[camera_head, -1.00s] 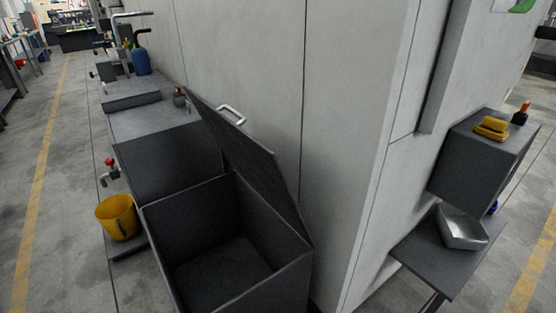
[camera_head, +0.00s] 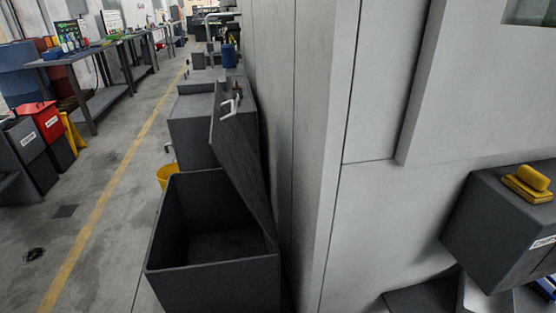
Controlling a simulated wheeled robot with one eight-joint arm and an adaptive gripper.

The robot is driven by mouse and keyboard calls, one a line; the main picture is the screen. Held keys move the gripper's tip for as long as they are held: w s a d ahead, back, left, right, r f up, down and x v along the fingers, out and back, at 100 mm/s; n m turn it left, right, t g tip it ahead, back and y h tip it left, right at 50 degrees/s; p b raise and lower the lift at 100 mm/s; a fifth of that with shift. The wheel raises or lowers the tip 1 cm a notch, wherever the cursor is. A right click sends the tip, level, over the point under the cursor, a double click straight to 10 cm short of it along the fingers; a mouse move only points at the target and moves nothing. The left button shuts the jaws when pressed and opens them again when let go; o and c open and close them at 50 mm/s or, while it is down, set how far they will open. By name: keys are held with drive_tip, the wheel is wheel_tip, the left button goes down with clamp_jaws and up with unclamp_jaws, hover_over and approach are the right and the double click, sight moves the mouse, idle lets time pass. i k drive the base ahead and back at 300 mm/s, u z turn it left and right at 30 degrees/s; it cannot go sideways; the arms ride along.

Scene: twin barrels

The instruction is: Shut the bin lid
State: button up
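The dark grey bin (camera_head: 212,286) stands on the floor against the concrete wall, its inside showing empty. Its lid (camera_head: 238,158) is open, tilted up and leaning towards the wall on the right. A pale metal handle (camera_head: 231,104) sits near the lid's upper edge. My gripper is not in view, so its state and place are hidden.
Behind the bin are a dark cabinet (camera_head: 193,136) and a yellow bucket (camera_head: 166,175). The wall (camera_head: 318,150) closes off the right side. A dark wall box (camera_head: 497,226) with a yellow sponge-like item (camera_head: 528,184) is at right. The floor (camera_head: 105,262) left of the bin is mostly clear.

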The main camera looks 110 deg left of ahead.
sight(228, 141)
drive_tip(key=i, duration=0.8)
drive_tip(key=u, duration=4.35)
drive_tip(key=i, duration=0.4)
drive_tip(key=u, duration=0.05)
